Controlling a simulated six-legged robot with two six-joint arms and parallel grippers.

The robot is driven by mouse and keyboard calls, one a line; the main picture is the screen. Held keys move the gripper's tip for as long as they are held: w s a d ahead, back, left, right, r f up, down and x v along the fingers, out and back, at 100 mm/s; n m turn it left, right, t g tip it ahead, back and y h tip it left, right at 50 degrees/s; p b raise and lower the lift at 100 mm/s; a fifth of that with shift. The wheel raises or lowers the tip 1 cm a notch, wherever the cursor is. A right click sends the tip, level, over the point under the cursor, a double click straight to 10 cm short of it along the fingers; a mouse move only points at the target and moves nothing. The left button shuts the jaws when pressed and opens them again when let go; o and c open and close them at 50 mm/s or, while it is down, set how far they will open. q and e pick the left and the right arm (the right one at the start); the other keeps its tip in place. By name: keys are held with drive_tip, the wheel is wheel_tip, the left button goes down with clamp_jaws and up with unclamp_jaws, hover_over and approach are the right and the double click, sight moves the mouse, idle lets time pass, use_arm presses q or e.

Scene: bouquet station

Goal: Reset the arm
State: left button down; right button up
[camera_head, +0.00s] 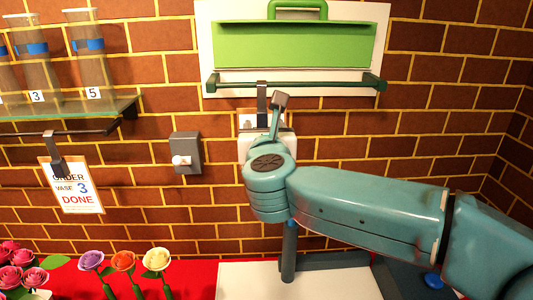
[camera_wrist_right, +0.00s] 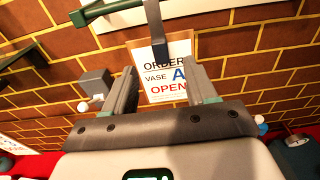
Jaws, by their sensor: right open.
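My right arm reaches in from the right in the head view, and my right gripper (camera_head: 280,104) points up and away toward the brick wall below the green rail. In the wrist view the right gripper (camera_wrist_right: 163,82) has its two fingers well apart, with nothing held between them. A white order card (camera_wrist_right: 165,72) reading "ORDER VASE A OPEN" hangs from a dark clip (camera_wrist_right: 155,28) beyond the fingers. In the head view my arm mostly covers this card. My left gripper is not in view.
A green rail (camera_head: 330,86) and green panel (camera_head: 290,45) are above. A glass shelf (camera_head: 60,112) with vases is at left, with a "VASE 3 DONE" card (camera_head: 75,190) below. A grey wall switch (camera_head: 186,150) is nearby. Several flowers (camera_head: 124,262) stand at lower left.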

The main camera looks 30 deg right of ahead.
drive_tip(key=b+v, duration=0.1)
drive_tip(key=v, duration=0.7)
drive_tip(key=shift+b, duration=0.35)
drive_tip(key=shift+f, duration=0.1)
